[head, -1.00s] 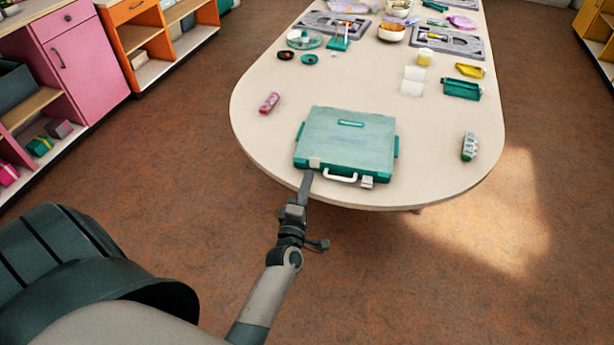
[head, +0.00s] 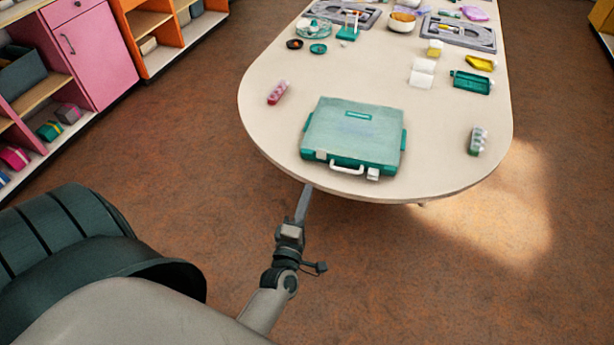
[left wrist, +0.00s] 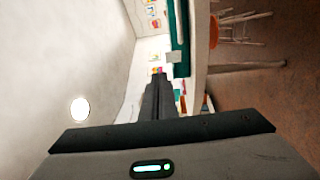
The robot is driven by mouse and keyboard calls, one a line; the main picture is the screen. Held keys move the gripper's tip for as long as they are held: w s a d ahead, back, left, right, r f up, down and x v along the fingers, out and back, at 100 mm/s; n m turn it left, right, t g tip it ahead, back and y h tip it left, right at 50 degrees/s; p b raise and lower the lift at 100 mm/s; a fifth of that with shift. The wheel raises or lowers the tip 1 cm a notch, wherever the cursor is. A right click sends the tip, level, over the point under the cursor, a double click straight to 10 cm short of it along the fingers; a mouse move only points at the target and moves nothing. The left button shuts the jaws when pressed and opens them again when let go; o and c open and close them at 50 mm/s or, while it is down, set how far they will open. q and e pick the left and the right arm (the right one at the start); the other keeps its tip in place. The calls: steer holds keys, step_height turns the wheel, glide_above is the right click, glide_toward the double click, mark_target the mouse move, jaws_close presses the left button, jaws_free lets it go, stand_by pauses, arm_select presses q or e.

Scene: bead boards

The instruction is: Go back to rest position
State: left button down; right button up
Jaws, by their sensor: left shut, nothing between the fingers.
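My left gripper (head: 304,205) is shut and empty in the head view, just off the near edge of the table and in front of the case. In the left wrist view its shut fingers (left wrist: 158,97) point toward the table edge, which appears sideways. A closed teal case (head: 353,135) with a white handle lies flat near the table's rounded end. A strip of the case (left wrist: 180,32) also shows in the left wrist view. The gripper and the case are apart. My right gripper is not in view.
The long pale table (head: 440,150) holds a pink bead tube (head: 278,92), a green-and-white tube (head: 477,141), grey bead boards (head: 462,33), bowls and small boxes farther back. Pink and orange cabinets (head: 93,46) stand at the left. The floor in front of the table is clear.

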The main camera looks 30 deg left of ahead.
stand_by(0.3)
arm_select(q)
steer(key=s+d+f+m+g+h, duration=0.2)
steer(key=s+d+f+m, duration=0.2)
steer(key=f, duration=0.7)
steer(key=s+d+f+m+g+h, duration=0.25)
steer(key=s+f+m, duration=0.2)
steer(key=f, duration=0.65)
steer(key=s+d+f+m+g+h, duration=0.25)
steer(key=d+f+m, duration=0.2)
steer(key=f, duration=0.65)
steer(key=s+a+f+m+g, duration=0.1)
steer(key=s+f+m+g, duration=0.2)
steer(key=s, duration=0.7)
steer(key=s+a+f+m+g, duration=0.2)
steer(key=s+f+m+g, duration=0.1)
steer(key=s+f, duration=0.5)
steer(key=s+a+f+m+g, duration=0.1)
steer(key=s+f+m+g, duration=0.2)
steer(key=s, duration=1)
step_height(320, 180, down, 4)
steer(key=shift+s+a+r+m+y, duration=0.15)
steer(key=shift+r+m+y, duration=0.15)
steer(key=shift+m, duration=0.9)
